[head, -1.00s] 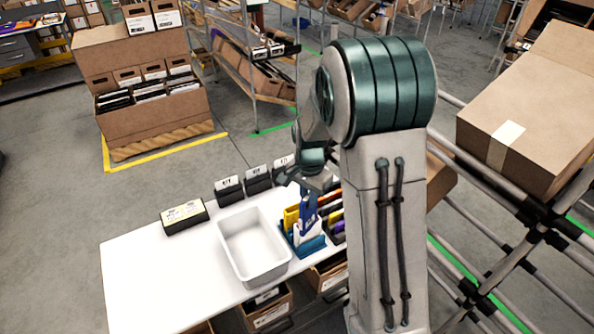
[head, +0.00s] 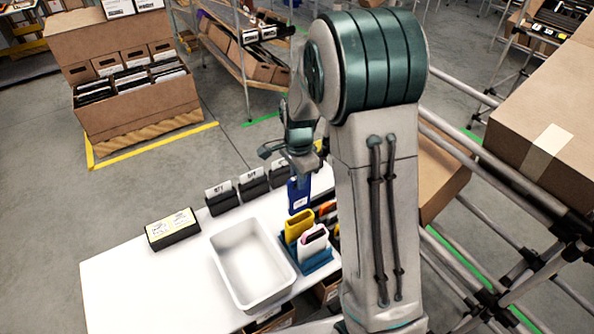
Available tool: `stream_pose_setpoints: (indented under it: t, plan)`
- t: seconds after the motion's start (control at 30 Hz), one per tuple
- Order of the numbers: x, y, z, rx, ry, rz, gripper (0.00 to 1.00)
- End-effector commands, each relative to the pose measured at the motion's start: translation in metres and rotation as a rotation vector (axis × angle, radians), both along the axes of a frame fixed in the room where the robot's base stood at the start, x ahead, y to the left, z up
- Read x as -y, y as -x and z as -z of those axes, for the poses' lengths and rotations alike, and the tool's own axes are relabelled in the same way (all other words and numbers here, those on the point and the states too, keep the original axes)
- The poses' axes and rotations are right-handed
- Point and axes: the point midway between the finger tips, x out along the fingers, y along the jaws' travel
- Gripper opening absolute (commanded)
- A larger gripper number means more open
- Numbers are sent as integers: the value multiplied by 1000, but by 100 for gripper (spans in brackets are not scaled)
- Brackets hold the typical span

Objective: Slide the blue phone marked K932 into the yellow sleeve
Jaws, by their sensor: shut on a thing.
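My gripper (head: 300,174) is shut on the blue phone (head: 298,196) and holds it upright above the sleeve rack. The yellow sleeve (head: 298,227) stands in the blue rack (head: 320,262) just below the phone, at the rack's left rear. A gap seems to show between the phone's lower end and the sleeve's mouth. The marking on the phone is too small to read. A white and pink sleeve (head: 313,240) stands in front of the yellow one. My arm hides the rack's right side.
An empty white tray (head: 233,281) stands left of the rack. Black holders with white labels (head: 221,197) line the table's rear edge, and a black box with a yellow label (head: 172,229) sits behind the tray. The white table (head: 115,290) is clear at left.

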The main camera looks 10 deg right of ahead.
Motion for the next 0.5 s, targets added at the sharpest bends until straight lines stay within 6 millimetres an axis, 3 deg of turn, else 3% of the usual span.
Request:
stream_pose_setpoints:
  t: [0.5]
  plan:
    - [9,0,26,1,0,17,0]
